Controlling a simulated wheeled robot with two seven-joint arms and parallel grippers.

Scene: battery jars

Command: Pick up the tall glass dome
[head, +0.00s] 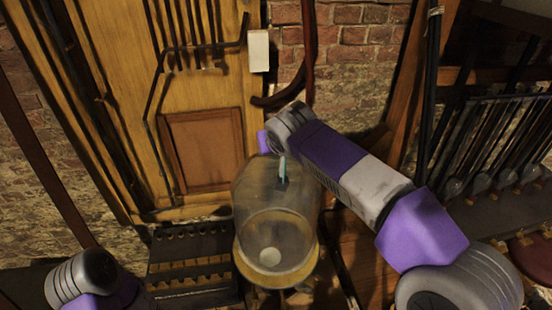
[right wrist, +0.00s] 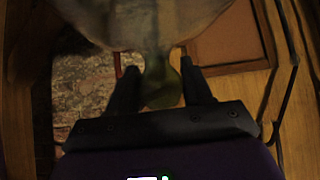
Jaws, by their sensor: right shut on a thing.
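The tall glass dome (head: 275,222) is clear and bell-shaped, and it appears upright over a round wooden stand (head: 243,266) in the head view. I cannot tell whether its rim touches the stand. My right gripper (head: 279,170) is at the top of the dome. In the right wrist view the two dark fingers (right wrist: 160,85) are shut on the greenish knob (right wrist: 160,82) of the dome, with the glass body (right wrist: 145,20) beyond. My left gripper is not in view; only part of my left arm shows at the lower left.
A pale round thing (head: 270,257) shows through the glass. A dark slatted rack (head: 190,262) stands left of the stand. A wooden door (head: 200,130) and brick wall (head: 350,40) are behind. A rack of glass pieces (head: 500,140) is at the right.

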